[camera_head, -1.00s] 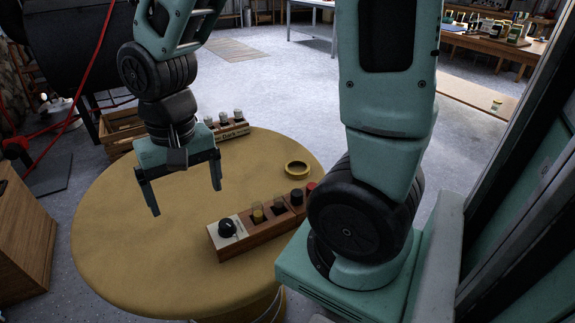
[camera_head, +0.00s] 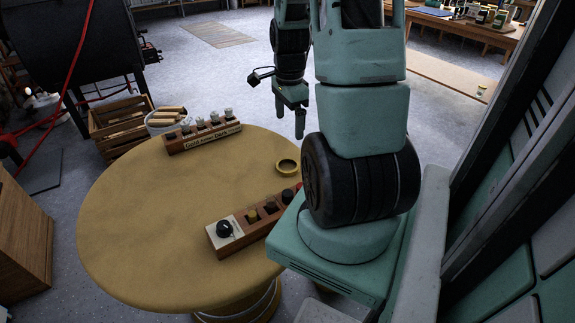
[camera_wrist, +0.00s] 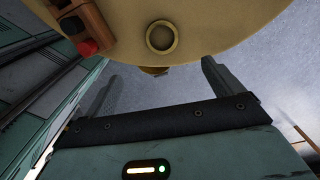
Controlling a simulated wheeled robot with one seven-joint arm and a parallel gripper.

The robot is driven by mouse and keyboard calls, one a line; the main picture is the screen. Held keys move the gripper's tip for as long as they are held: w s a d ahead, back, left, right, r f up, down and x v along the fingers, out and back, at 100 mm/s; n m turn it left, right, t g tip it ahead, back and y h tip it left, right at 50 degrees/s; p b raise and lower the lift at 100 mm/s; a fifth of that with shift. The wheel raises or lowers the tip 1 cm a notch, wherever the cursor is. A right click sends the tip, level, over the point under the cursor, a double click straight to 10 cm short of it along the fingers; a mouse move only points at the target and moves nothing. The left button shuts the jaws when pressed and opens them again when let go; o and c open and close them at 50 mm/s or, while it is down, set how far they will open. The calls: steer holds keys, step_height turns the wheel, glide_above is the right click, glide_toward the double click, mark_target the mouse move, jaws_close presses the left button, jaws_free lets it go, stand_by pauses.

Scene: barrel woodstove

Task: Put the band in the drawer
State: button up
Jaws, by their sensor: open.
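The band looks to be the yellow ring (camera_head: 287,172), lying flat on the round tan table (camera_head: 160,225) near its back right edge. The wrist view also shows the ring (camera_wrist: 149,42), ahead of the fingers near the table's rim. My gripper (camera_head: 289,116) is open and empty, beyond the table's back right edge. In the wrist view its fingers (camera_wrist: 158,78) stand wide apart, with the ring beyond the gap between them. I cannot make out a drawer; a small brown piece (camera_wrist: 155,71) shows at the table's edge, its nature unclear.
A wooden block with a dark knob and several pegs (camera_head: 232,241) lies at the front right of the table. A labelled rack of jars (camera_head: 203,137) stands at the back. A slatted crate (camera_head: 117,127) and a black barrel stove (camera_head: 82,40) are behind left.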

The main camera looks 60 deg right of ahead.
glide_above(287, 165)
steer(key=f, duration=0.8)
steer(key=shift+s+f+b, duration=0.3)
steer(key=shift+s+b, duration=0.05)
steer(key=shift+b, duration=0.05)
steer(key=shift+w+f, duration=0.15)
steer(key=shift+f, duration=1.4)
steer(key=shift+w+f, duration=0.15)
steer(key=shift+f, duration=1.4)
steer(key=c, duration=1.1)
steer(key=shift+r, duration=0.1)
